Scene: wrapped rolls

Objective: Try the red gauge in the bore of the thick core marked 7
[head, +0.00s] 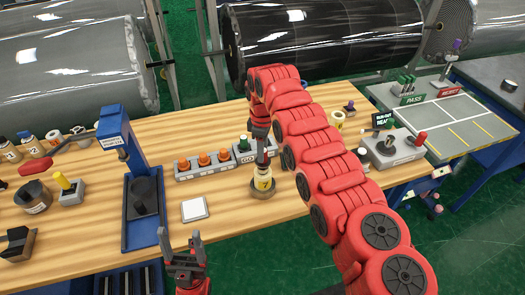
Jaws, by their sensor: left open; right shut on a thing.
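The thick core marked 7 (264,183) stands upright in a round brown holder (263,191) near the front middle of the bench. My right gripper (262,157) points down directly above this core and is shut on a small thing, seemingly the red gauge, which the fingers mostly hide. I cannot tell how far the gauge is inside the bore. My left gripper (184,258) is open and empty in front of the bench edge, below a white square pad (194,209).
A grey GO block (244,153) with a green piece and a rack of orange-topped parts (205,164) stand behind the core. A blue press (130,180) stands left. A run-out tester (390,152) with a red knob is right, beyond my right arm.

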